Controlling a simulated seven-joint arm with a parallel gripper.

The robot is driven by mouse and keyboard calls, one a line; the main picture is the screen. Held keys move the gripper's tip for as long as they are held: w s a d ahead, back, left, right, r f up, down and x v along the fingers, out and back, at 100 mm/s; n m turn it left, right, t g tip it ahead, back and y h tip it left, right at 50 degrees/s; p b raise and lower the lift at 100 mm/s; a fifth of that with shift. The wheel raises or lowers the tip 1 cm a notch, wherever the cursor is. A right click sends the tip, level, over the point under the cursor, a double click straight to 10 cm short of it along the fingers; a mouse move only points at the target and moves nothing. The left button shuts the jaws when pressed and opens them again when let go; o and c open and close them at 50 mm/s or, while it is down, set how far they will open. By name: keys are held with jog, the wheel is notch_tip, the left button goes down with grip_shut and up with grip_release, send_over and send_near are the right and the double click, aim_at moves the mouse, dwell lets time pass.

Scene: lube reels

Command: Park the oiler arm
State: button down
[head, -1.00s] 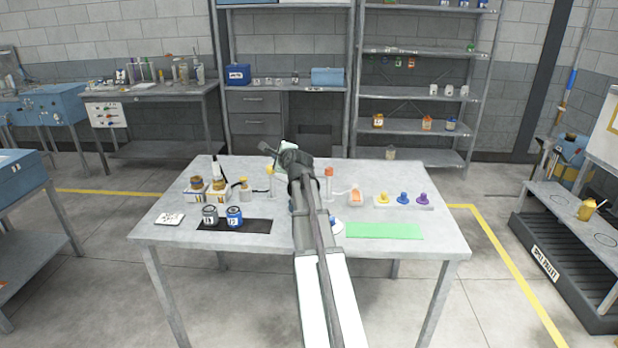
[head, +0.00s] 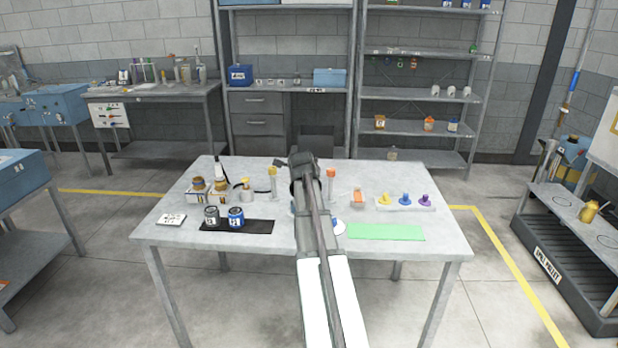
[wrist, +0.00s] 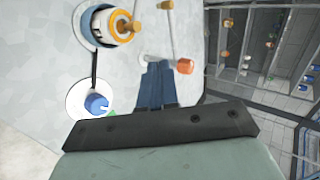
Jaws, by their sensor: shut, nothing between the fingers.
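My gripper (wrist: 156,68) is shut and empty in the wrist view, its blue-grey fingers close together above the table. An orange-capped post (wrist: 185,66) stands just to the right of the fingertips; it also shows in the head view (head: 331,180). A yellow-capped post (head: 272,181) stands left of my arm in the head view. A round blue-and-white unit with an orange ring (wrist: 108,25) and a side knob sits up and left of the fingers. A white disc with a blue knob (wrist: 95,102) lies below it. I cannot tell which part is the oiler arm.
Two labelled tins stand on a black mat (head: 255,227) at the left. A green mat (head: 385,232) lies bare at the front right. A tray (head: 408,207) holds yellow, blue and purple knobs. Bottles (head: 200,189) stand at the back left of the table (head: 180,234).

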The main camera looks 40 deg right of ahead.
jog(key=w+r+x, duration=0.1)
jog(key=x, duration=1.1)
jog(key=shift+d, duration=0.55)
jog(key=shift+w+d+m+g+h, duration=0.15)
jog(key=shift+w+m+g+h, duration=0.15)
jog(key=shift+w+m, duration=0.15)
jog(key=w+d+m+g, duration=0.1)
jog(key=m, duration=0.1)
jog(key=w+d+m+g+h, duration=0.1)
jog(key=m+g, duration=0.1)
jog(key=shift+w+h, duration=0.15)
jog(key=shift+h, duration=0.15)
jog(key=shift+w+d, duration=0.45)
jog(key=shift+d, duration=0.35)
jog(key=shift+w+d, duration=0.45)
jog(key=shift+d, duration=0.55)
